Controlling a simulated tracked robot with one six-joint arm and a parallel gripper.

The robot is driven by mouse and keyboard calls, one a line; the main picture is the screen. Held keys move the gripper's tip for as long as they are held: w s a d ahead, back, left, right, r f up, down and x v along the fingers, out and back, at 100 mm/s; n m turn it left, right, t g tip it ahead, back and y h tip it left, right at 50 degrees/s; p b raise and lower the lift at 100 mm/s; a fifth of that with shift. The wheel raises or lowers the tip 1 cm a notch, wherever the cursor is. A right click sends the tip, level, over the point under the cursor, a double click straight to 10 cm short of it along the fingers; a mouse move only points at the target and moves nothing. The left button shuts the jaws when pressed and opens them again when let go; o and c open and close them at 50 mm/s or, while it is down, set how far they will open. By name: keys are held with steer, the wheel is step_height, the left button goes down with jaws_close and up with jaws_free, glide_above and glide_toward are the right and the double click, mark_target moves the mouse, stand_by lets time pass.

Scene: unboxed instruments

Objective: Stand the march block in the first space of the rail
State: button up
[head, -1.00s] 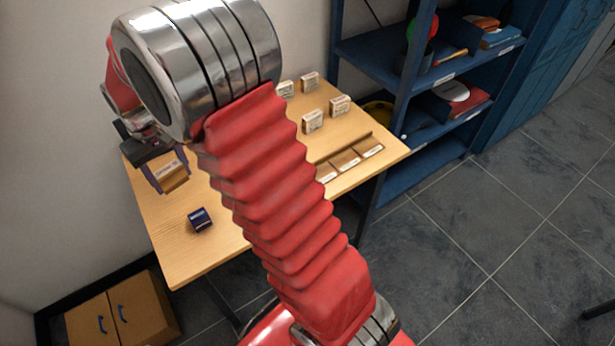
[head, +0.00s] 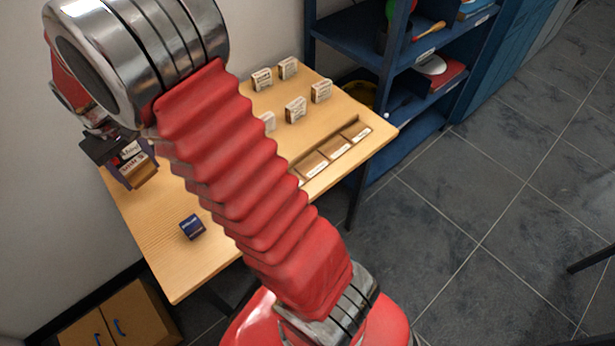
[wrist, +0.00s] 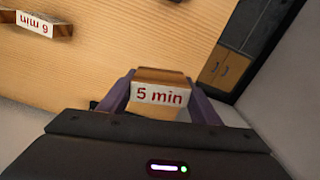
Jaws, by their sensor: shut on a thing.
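My gripper (wrist: 160,98) is shut on a small wooden block (wrist: 158,76) with a white label reading "5 min" in red. In the head view my gripper (head: 128,168) and this block are above the left part of the table. The rail (head: 335,150) lies near the table's right front edge; its wooden spaces with white labels look empty, and its left end is hidden by my arm. Several small cream blocks (head: 295,109) stand behind the rail. Their writing is too small to read, so I cannot tell which is the march block.
A dark blue box (head: 192,227) lies on the table's front left. In the wrist view a wooden piece labelled "6 min" (wrist: 34,24) is on the table. A blue shelf (head: 405,90) stands at the right, a wooden cabinet (head: 130,320) at the lower left. The table's front middle is clear.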

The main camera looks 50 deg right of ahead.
steer(key=s+d+m, duration=0.6)
steer(key=d+m, duration=0.3)
steer(key=d, duration=0.1)
steer(key=s+d+m, duration=0.6)
steer(key=d+m, duration=0.4)
steer(key=s+d+m, duration=0.5)
steer(key=s+m, duration=0.4)
steer(key=s+d+m, duration=0.5)
steer(key=s+m, duration=0.4)
steer(key=m, duration=0.1)
steer(key=shift+d+f+m, duration=0.3)
steer(key=shift+d+f, duration=0.05)
steer(key=shift+d, duration=0.05)
steer(key=shift+f, duration=3.1)
steer(key=shift+f, duration=0.1)
steer(key=shift+f, duration=1.8)
